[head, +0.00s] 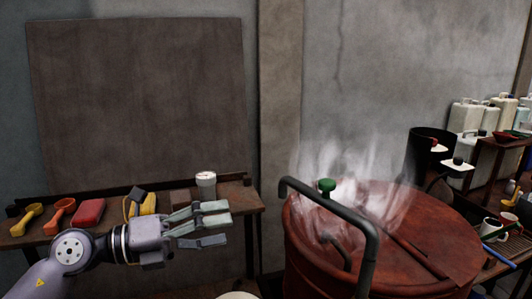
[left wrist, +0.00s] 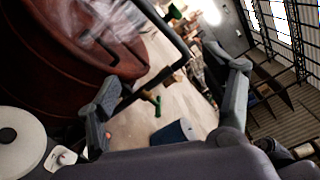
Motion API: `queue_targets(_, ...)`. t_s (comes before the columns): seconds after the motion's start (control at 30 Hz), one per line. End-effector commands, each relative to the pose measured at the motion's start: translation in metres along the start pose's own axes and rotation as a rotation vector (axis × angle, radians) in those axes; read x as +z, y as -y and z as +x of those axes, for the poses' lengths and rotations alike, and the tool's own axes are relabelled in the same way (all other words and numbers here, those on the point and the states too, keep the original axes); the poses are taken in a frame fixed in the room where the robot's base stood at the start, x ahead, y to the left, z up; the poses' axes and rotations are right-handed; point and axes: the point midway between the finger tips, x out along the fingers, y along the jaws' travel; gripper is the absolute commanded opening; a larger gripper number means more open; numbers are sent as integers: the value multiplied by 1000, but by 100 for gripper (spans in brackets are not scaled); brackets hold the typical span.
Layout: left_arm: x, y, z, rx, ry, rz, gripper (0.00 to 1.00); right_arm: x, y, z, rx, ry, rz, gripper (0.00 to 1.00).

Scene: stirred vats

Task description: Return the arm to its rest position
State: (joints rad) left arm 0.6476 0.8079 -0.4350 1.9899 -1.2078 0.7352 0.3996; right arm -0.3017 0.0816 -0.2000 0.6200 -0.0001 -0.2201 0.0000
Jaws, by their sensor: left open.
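My left arm reaches in from the lower left of the head view. Its gripper (head: 227,226) is open and empty, in front of the shelf and left of the red vat. In the left wrist view the same gripper (left wrist: 170,88) has its fingers spread wide with nothing between them. The red vat (head: 440,231) steams and stands to the right of the gripper, apart from it. It also shows in the left wrist view (left wrist: 60,40) at the upper left. My right gripper is in neither view.
A bent dark pipe (head: 372,245) rises at the vat's near left side. White jugs (head: 465,115) stand at far right.

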Motion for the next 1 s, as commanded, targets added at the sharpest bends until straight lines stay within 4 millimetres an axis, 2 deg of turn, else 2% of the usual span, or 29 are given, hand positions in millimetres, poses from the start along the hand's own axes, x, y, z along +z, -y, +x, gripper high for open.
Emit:
queue_targets(0.03, -3, 10, 6, -107, 68, -81, 75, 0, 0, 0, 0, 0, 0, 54)
queue_targets(0.1, 3, 21, 6, -236, 186, -193, 75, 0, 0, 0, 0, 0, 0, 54)
queue_targets(0.17, 11, 24, 0, -328, 299, -300, 75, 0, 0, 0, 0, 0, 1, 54)
queue_targets(0.23, 21, 17, -12, -410, 442, -436, 75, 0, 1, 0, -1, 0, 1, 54)
queue_targets(0.37, 33, -22, -45, -489, 728, -714, 75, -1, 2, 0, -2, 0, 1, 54)
queue_targets(0.47, 26, -72, -74, -481, 956, -943, 75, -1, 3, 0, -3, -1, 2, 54)
queue_targets(0.57, -2, -130, -103, -410, 1179, -1179, 75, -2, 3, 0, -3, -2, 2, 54)
queue_targets(0.6, -20, -154, -114, -365, 1264, -1273, 75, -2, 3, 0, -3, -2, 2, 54)
queue_targets(0.67, -51, -185, -128, -284, 1377, -1405, 75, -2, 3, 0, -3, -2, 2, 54)
queue_targets(0.73, -92, -216, -143, -173, 1492, -1551, 75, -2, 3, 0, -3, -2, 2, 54)
queue_targets(0.83, -155, -245, -158, 1, 1618, -1733, 75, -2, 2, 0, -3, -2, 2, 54)
queue_targets(0.9, -195, -256, -166, 118, 1679, -1836, 75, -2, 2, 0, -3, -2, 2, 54)
queue_targets(1.0, -244, -263, -174, 271, 1737, -1954, 75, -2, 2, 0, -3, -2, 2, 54)
